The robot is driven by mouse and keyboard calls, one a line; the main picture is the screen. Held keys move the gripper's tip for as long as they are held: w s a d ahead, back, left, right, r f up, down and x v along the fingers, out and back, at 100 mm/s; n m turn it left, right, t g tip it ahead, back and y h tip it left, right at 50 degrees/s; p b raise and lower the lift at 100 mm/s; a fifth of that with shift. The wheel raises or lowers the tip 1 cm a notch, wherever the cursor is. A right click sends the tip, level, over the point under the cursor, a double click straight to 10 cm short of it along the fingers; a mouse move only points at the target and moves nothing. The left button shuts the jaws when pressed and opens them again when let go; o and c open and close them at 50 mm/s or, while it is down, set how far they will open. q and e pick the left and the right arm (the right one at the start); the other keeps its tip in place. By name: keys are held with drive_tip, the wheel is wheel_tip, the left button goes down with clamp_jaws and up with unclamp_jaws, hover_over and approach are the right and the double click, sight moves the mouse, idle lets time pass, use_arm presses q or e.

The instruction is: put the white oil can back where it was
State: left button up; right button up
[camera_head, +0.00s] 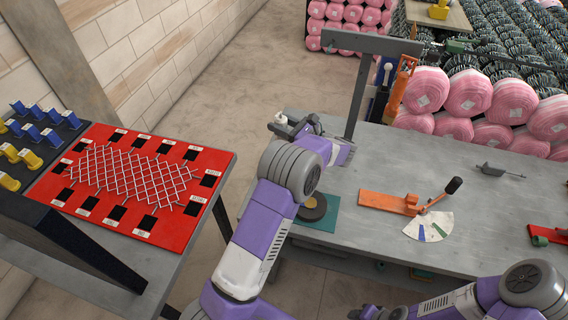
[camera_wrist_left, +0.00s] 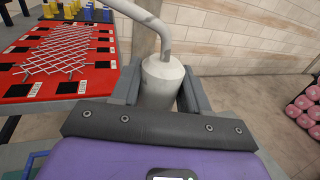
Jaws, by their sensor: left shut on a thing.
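The white oil can (camera_wrist_left: 162,83) is between the two fingers of my left gripper (camera_wrist_left: 166,95) in the left wrist view. Its long bent spout rises toward the top left of that view. In the head view only a small pale part of the can (camera_head: 281,118) shows beyond my left gripper (camera_head: 284,128), near the workbench's (camera_head: 330,163) far left corner. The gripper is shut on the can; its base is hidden. My right gripper (camera_head: 368,313) shows only partly at the bottom edge, and its fingers are unclear.
A teal mat (camera_head: 325,222) with a dark round piece lies beside my left arm. An orange bending tool (camera_head: 390,202) and a grey metal tool (camera_head: 497,171) lie on the bench. A red board (camera_head: 101,228) with wire mesh is left, across a floor gap. A grey post (camera_head: 356,95) stands behind.

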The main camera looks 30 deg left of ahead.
use_arm(q)
wheel_tip(320, 180, down, 10)
drive_tip(key=shift+b, duration=0.85)
drive_tip(key=shift+s, duration=0.1)
drive_tip(key=o, duration=1.2)
drive_tip(key=shift+f, duration=0.15)
drive_tip(key=shift+c, duration=0.2)
drive_tip(key=shift+r, duration=0.3)
drive_tip(key=d, duration=0.8)
drive_tip(key=s+d, duration=0.1)
drive_tip(key=d, duration=0.3)
drive_tip(key=shift+f+p, duration=0.1)
drive_tip(key=shift+p, duration=0.25)
